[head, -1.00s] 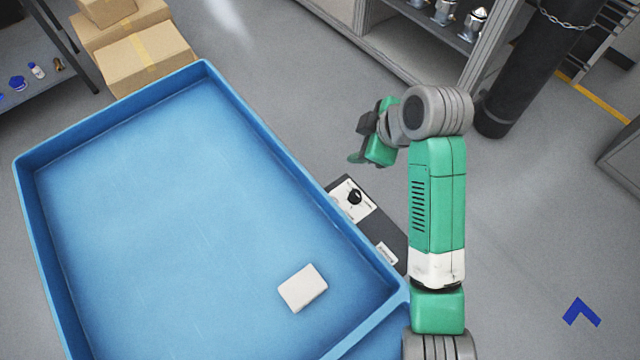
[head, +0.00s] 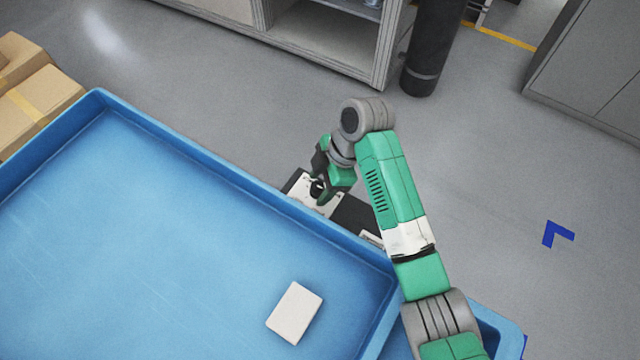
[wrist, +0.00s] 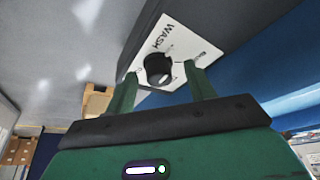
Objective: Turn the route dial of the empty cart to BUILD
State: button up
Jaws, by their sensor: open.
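The route dial is a black round knob (wrist: 158,68) on a white label plate (wrist: 183,42), seen close in the wrist view. The word WASH reads at the plate's upper left; smaller lettering at the right is too blurred to read. Which label the knob points to I cannot tell. In the head view the plate (head: 301,186) sits on a dark box on the outer side of the blue cart (head: 190,142). My gripper (wrist: 163,84) is open, its two green fingers on either side of the knob's lower part in the picture. Contact is not clear.
A white rectangular block (head: 295,313) lies on the cart's floor, which is otherwise bare. Cardboard boxes (head: 35,105) stand at the left. A grey shelf unit (head: 330,45) and a black cylinder (head: 432,50) stand behind.

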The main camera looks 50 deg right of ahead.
jog(key=shift+w, duration=0.1)
jog(key=shift+c, duration=0.2)
jog(key=c, duration=0.9)
jog(key=shift+r+p, duration=0.15)
jog(key=shift+p, duration=0.4)
jog(key=shift+a+r+m+t+p, duration=0.15)
jog(key=shift+m+t+p, duration=0.15)
jog(key=shift+m+p, duration=0.55)
jog(key=m+p, duration=0.2)
jog(key=p, duration=0.3)
jog(key=shift+r+t+h, duration=0.15)
jog(key=shift+t+h, duration=0.15)
jog(key=shift+h, duration=0.1)
jog(key=m+p, duration=0.2)
jog(key=p, duration=0.1)
jog(key=m+h+p, duration=0.1)
jog(key=m+p, duration=0.1)
jog(key=p, duration=0.1)
jog(key=shift+a+m+t+h, duration=0.1)
jog(key=shift+m+t+h, duration=0.15)
jog(key=shift+t+h, duration=0.05)
jog(key=m+p, duration=0.1)
jog(key=m+h+p, duration=0.1)
jog(key=m+p, duration=0.1)
jog(key=shift+f, duration=0.4)
jog(key=shift+f+m+h+p, duration=0.1)
jog(key=shift+m+h+p, duration=0.2)
jog(key=shift+m, duration=0.1)
